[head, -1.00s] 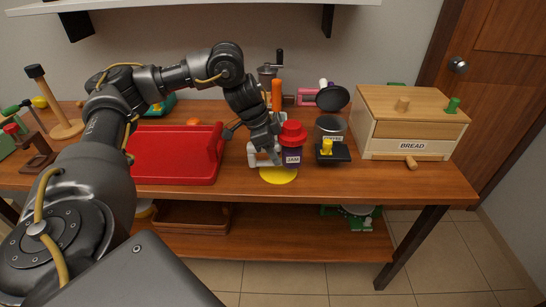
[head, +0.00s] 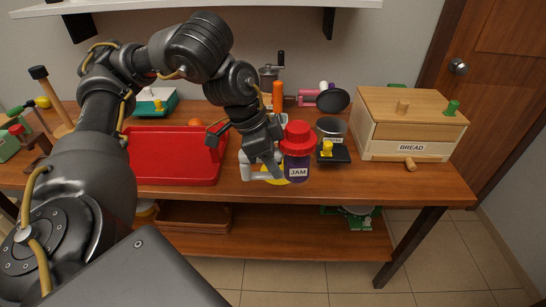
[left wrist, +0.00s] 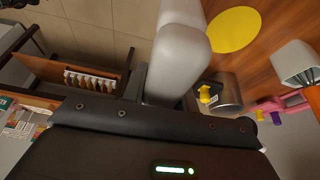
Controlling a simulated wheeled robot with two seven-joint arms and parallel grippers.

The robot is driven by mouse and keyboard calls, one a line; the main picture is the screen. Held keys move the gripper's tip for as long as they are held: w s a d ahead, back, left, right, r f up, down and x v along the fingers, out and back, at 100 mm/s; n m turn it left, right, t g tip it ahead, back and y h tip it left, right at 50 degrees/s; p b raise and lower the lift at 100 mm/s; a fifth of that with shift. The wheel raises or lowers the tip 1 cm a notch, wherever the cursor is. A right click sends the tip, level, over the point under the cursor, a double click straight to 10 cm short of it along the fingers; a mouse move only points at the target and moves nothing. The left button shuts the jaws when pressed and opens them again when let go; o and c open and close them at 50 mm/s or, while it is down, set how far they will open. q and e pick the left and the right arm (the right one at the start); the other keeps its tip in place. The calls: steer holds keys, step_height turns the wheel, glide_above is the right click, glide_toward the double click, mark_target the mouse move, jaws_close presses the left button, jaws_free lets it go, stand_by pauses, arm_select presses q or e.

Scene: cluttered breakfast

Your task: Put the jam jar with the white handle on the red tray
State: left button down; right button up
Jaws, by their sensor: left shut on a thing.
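The jam jar (head: 297,173), dark purple with a red lid and a "JAM" label, is upright in the head view, right of the red tray (head: 175,170). My left gripper (head: 264,160) is shut on its white handle (head: 247,168), on the jar's left side. The jar appears held above a yellow round mat (head: 270,176), which it partly covers. In the left wrist view the pale handle (left wrist: 178,60) fills the middle and the yellow mat (left wrist: 234,29) lies apart from it. My arm hides the tray's left part. My right gripper is not in view.
A metal canister with a yellow knob (head: 327,149) stands right of the jar, near the wooden bread box (head: 412,130). An orange-handled item (head: 277,95) and a grinder (head: 268,76) stand behind. An orange object (head: 195,122) shows at the tray's far edge. The tray's visible floor looks clear.

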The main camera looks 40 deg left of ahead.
mark_target(243, 176)
arm_select(q)
steer(key=shift+n+t+y, duration=0.3)
steer(key=shift+n, duration=0.5)
steer(key=a+f, duration=0.1)
steer(key=s+a+f, duration=0.1)
steer(key=f, duration=0.1)
steer(key=a+f, duration=0.1)
steer(key=shift+s+a+f, duration=0.2)
steer(key=shift+s+f, duration=0.05)
steer(key=shift+s, duration=0.15)
steer(key=shift+a+f, duration=0.1)
steer(key=shift+s+a+f+n, duration=0.2)
steer(key=shift+a+f+n, duration=0.1)
steer(key=shift+a, duration=0.25)
steer(key=shift+s+a+f+n, duration=0.2)
steer(key=shift+a+f, duration=0.15)
steer(key=shift+a, duration=0.2)
steer(key=shift+s+a+f+n, duration=0.2)
steer(key=shift+a+f, duration=0.1)
steer(key=shift+a, duration=0.25)
